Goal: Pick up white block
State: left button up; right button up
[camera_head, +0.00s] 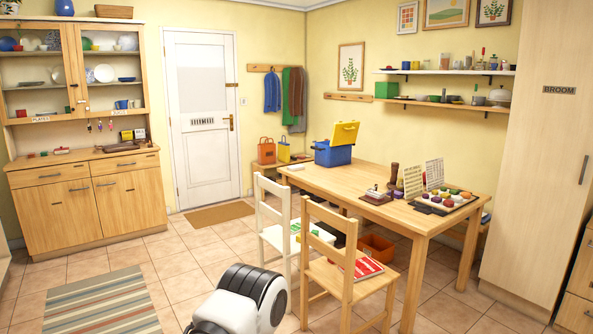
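A small white block-like piece (296,168) lies on the far left end of the wooden table (355,181), beside a blue box (332,155) with a raised yellow lid. It is too small in the picture to tell its exact shape. Neither my left nor my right gripper shows. A white and black rounded part, seemingly of my own arm, shows at the bottom middle.
A white chair (273,222) and a wooden chair (342,262) stand before the table. The right of the table holds a tray (442,206) of colored pieces and upright cards. Open tiled floor lies left of the chairs, with a striped rug (100,302).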

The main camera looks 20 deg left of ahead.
aim_at(298, 167)
jog(key=i+j+u, duration=1.2)
jog(key=i+u, duration=0.7)
jog(key=i, duration=1.55)
jog(key=i+z, duration=0.5)
jog(key=i+j+z, duration=0.1)
jog(key=i+z, duration=0.35)
jog(key=i+j+z, duration=0.25)
jog(key=z, duration=0.25)
